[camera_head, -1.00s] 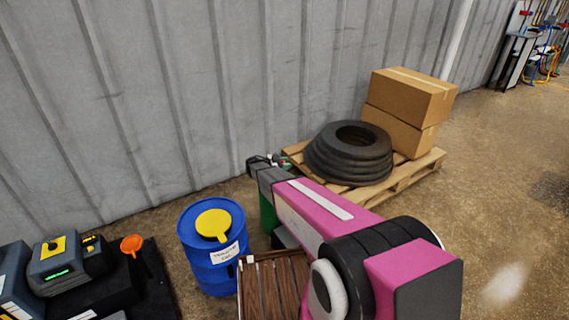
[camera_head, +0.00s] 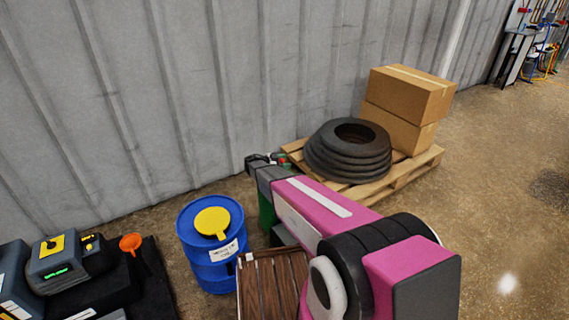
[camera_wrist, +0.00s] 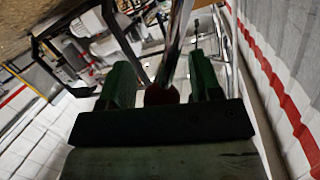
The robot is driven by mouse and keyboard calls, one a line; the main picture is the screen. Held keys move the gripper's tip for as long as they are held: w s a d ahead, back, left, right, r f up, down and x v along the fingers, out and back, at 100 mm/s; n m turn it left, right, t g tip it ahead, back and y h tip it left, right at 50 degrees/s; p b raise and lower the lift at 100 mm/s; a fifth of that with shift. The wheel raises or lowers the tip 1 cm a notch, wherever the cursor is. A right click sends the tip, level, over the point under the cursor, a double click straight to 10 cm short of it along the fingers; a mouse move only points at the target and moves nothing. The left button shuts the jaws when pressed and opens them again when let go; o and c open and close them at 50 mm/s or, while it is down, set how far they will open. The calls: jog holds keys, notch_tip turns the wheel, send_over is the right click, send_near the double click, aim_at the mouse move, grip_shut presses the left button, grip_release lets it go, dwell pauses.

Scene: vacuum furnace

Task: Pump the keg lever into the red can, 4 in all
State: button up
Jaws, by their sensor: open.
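My gripper (camera_wrist: 163,85) shows in the wrist view as two green fingers standing apart. A shiny metal rod (camera_wrist: 181,30), perhaps the keg lever, runs up between them. A small dull red rounded end (camera_wrist: 161,95) sits at the base of the gap; I cannot tell whether the fingers touch either. In the head view my arm reaches toward the wall, and its end hides most of what lies there. A green body (camera_head: 267,214), possibly the keg, shows partly behind my arm. I cannot make out the red can for certain.
A blue drum (camera_head: 211,270) with a yellow lid stands left of my arm. A wooden slatted top (camera_head: 270,285) is beside it. A pallet (camera_head: 405,178) with stacked tyres (camera_head: 348,165) and cardboard boxes (camera_head: 408,95) lies behind. Dark machines (camera_head: 70,268) stand at left. The right floor is clear.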

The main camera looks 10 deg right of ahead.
jog(key=v, duration=1)
jog(key=shift+a, duration=0.3)
jog(key=s+d+r+n+g+y, duration=0.1)
jog(key=s+d+n+g+y, duration=0.2)
jog(key=s, duration=0.5)
jog(key=s+d+n+g+y, duration=0.1)
jog(key=s+d+n+y, duration=0.35)
jog(key=s+d, duration=0.2)
jog(key=s+r+n+y, duration=0.3)
jog(key=s+n+y, duration=0.1)
jog(key=s, duration=0.3)
jog(key=s+r+n+y, duration=0.3)
jog(key=s+n, duration=0.3)
jog(key=s, duration=0.2)
jog(key=shift+s+a+y, duration=0.2)
jog(key=shift+a+y, duration=0.15)
jog(key=shift+a, duration=0.15)
jog(key=shift+f, duration=0.1)
